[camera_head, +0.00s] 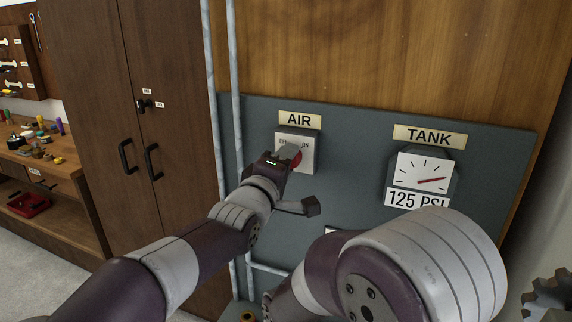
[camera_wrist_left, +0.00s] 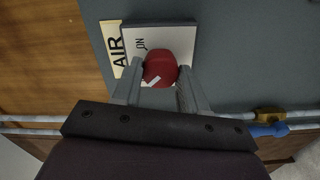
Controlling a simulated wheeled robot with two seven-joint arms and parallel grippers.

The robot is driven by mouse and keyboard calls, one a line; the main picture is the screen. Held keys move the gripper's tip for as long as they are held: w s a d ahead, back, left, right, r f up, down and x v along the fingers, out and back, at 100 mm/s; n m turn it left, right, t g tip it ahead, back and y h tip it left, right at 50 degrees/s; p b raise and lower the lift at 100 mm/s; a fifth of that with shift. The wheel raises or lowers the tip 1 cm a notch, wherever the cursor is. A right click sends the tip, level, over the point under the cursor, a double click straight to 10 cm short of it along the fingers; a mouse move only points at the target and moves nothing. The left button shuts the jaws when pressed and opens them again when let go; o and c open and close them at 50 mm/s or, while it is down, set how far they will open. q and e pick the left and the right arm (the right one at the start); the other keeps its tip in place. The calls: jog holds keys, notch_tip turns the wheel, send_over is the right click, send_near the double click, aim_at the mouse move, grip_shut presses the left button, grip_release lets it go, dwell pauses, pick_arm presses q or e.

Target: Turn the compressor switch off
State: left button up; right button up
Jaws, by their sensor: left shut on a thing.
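The compressor switch is a white square plate (camera_head: 308,162) under an AIR label, with OFF at upper left and ON at upper right. A white mark shows on the knob's lower-left side there, away from the ON lettering. The OFF lettering is hidden in that view. My right gripper is out of view.
A TANK gauge (camera_head: 423,172) reading 125 PSI is right of the switch on the grey panel (camera_head: 352,135). Pipes (camera_head: 234,120) run up the panel's left side. A brown cabinet (camera_head: 90,110) and a cluttered workbench (camera_head: 45,160) stand to the left.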

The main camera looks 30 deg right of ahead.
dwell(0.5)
pick_arm(q)
jog(key=o, duration=1.1)
jog(key=shift+c, duration=0.2)
jog(key=shift+a, duration=0.1)
jog(key=b+v, duration=0.5)
jog(key=v, duration=0.7)
jog(key=shift+s+a, duration=0.2)
jog(key=shift+s, duration=0.1)
